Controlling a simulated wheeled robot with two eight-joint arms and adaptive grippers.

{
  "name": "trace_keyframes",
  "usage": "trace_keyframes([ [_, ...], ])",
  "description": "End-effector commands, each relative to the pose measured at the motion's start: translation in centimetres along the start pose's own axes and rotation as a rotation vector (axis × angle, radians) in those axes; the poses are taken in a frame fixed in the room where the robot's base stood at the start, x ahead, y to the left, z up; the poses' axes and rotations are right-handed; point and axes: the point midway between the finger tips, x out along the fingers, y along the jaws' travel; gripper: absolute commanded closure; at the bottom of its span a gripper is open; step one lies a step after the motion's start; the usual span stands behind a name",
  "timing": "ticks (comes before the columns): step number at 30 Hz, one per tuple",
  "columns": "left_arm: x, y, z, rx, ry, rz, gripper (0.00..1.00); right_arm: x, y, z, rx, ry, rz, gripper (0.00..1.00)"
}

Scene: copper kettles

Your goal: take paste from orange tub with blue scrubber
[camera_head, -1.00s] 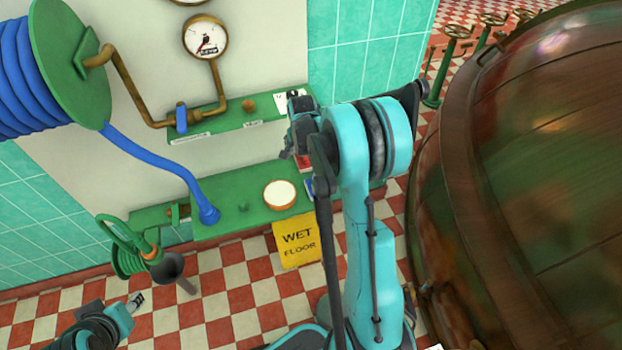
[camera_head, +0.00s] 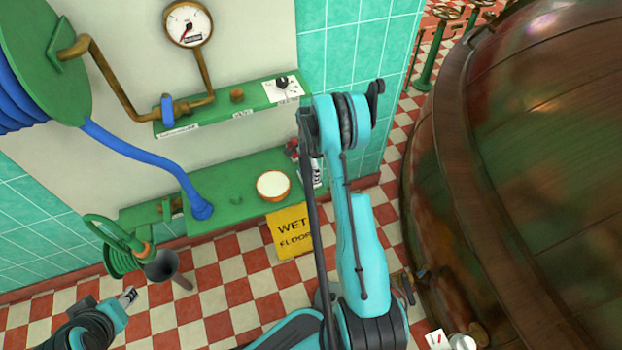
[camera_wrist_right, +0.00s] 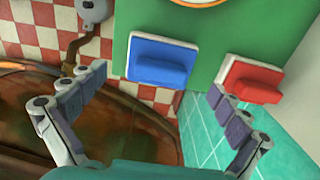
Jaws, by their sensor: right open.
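The orange tub (camera_head: 275,199) with white paste (camera_head: 272,184) stands on the lower green shelf (camera_head: 237,179); its rim (camera_wrist_right: 200,3) shows at the top of the wrist view. The blue scrubber (camera_wrist_right: 160,62) lies on the green shelf in the wrist view; my arm hides it in the head view. My right gripper (camera_wrist_right: 158,84) is open and empty, its fingers spread on either side of the blue scrubber's near side, apart from it. In the head view, my right gripper is mostly hidden behind my arm. My left gripper (camera_head: 128,297) is at lower left, too small to judge.
A red scrubber (camera_wrist_right: 252,79) lies right of the blue one, by the wall. A blue hose (camera_head: 145,160) ends on the shelf left of the tub. A large copper kettle (camera_head: 530,180) fills the right side.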

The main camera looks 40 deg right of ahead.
Motion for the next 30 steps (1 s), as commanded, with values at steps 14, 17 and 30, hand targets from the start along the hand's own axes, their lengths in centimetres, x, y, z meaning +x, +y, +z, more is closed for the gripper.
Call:
trace_keyframes([
  [14, 1.0, 0.0, 0.7, 0.0, 0.0, 0.0, 0.6, 2.5, 0.1, -0.1, -0.001, 0.001, 0.001, 0.24],
  [17, 1.0, 0.0, 0.7, 0.0, 0.0, 0.0, 0.6, 2.5, 0.1, -0.1, -0.001, 0.001, 0.001, 0.5],
  [30, 1.1, 0.0, 0.8, 0.0, 0.0, 0.0, 0.6, 2.7, 0.1, 0.0, -0.002, 0.0, 0.001, 0.7],
])
